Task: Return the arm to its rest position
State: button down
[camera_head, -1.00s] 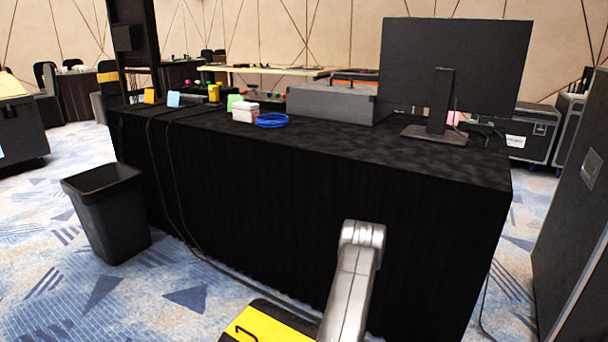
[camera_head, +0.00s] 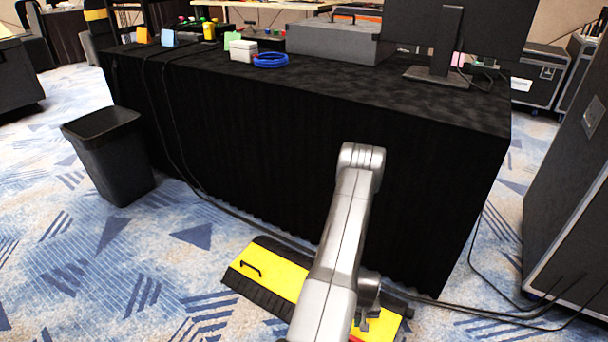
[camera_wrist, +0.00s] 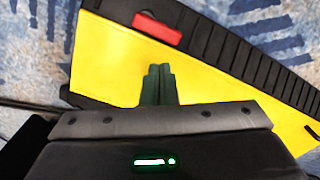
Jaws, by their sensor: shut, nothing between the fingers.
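My grey arm rises from the bottom middle of the head view, its elbow in front of the black-draped table, and bends down again. My gripper (camera_head: 366,323) hangs low behind the forearm, partly hidden by it, above a yellow-and-black panel (camera_head: 278,263) near the floor. In the wrist view, the dark fingers of my gripper (camera_wrist: 157,70) are together, with nothing between them.
The black-draped table (camera_head: 270,140) stands close in front of the arm. A black bin (camera_head: 108,155) is at left and a large dark case (camera_head: 575,190) at right. Cables (camera_head: 500,312) run along the floor at lower right. Patterned carpet is open at lower left.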

jog(key=shift+r, duration=0.7)
notch_tip(320, 180, down, 7)
jog(key=b, duration=0.3)
jog(key=shift+f, duration=0.15)
jog(key=shift+d, duration=0.2)
jog(key=shift+r, duration=0.25)
